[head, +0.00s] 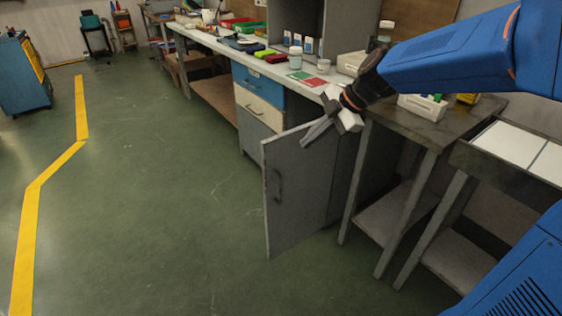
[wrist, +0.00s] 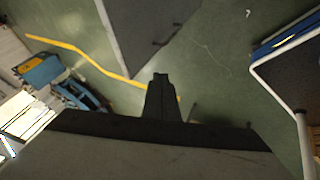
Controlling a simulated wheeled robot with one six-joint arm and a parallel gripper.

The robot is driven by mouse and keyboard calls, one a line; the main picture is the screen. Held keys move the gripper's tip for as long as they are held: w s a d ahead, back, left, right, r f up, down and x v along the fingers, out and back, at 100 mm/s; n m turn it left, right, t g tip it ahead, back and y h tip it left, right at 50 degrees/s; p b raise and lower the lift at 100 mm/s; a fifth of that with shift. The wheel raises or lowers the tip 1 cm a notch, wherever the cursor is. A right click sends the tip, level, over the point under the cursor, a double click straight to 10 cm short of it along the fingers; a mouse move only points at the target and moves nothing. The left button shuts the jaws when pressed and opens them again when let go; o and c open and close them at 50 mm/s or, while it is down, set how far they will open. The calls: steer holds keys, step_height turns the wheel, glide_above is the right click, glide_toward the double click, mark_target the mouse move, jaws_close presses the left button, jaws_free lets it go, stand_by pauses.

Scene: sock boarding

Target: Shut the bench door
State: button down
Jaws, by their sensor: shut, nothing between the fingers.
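The bench door (head: 292,195) is a grey panel that stands swung open, out from the cabinet under the bench. Its dark bar handle (head: 279,186) is on the face toward the left. My gripper (head: 308,138) is shut and empty, and overlaps the door's upper part in the head view. I cannot tell whether it touches the door. In the wrist view the door (wrist: 145,30) is at the top, with its handle (wrist: 167,42), and my shut fingers (wrist: 161,82) point toward it with floor showing between. The cabinet opening is mostly hidden behind the door.
The bench (head: 225,45) carries boxes, cloths and jars. A blue drawer (head: 258,87) and a cream drawer (head: 259,108) are left of the door. A dark-topped table (head: 440,118) stands close on the right. The green floor left of the door is clear, with a yellow line (head: 50,172).

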glide_toward(270, 161)
step_height(270, 161, down, 4)
steer(key=s, duration=0.3)
steer(key=shift+w+a+r, duration=0.1)
steer(key=shift+w+a, duration=0.55)
steer(key=shift+w, duration=0.25)
steer(key=shift+w+a+r, duration=0.1)
steer(key=shift+w+a, duration=0.55)
steer(key=shift+w, duration=0.25)
steer(key=shift+w+a, duration=0.1)
